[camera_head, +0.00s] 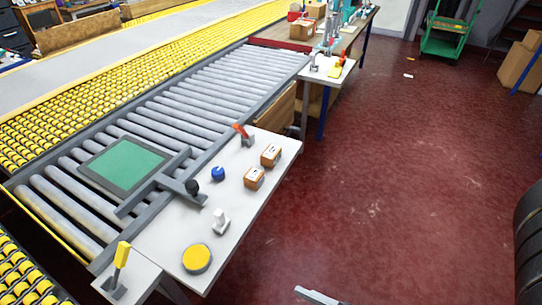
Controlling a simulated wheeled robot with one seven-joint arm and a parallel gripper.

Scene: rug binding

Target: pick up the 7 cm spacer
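Two small brown blocks with pale labels stand on the pale side table: one brown block (271,155) farther back, the other brown block (254,178) nearer. A blue round piece (218,174), a white upright piece (221,222) and a yellow disc (197,258) are on the same table (172,241). No size marking is readable, so I cannot tell which piece is the 7 cm spacer.
A roller conveyor (185,112) borders the table on the left, with a green panel in a dark frame (124,165) on it. A red-handled clamp (242,135) and a yellow-handled one (120,257) stand up. The red floor (400,180) to the right is clear; a dark ribbed object (529,235) is at the right edge.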

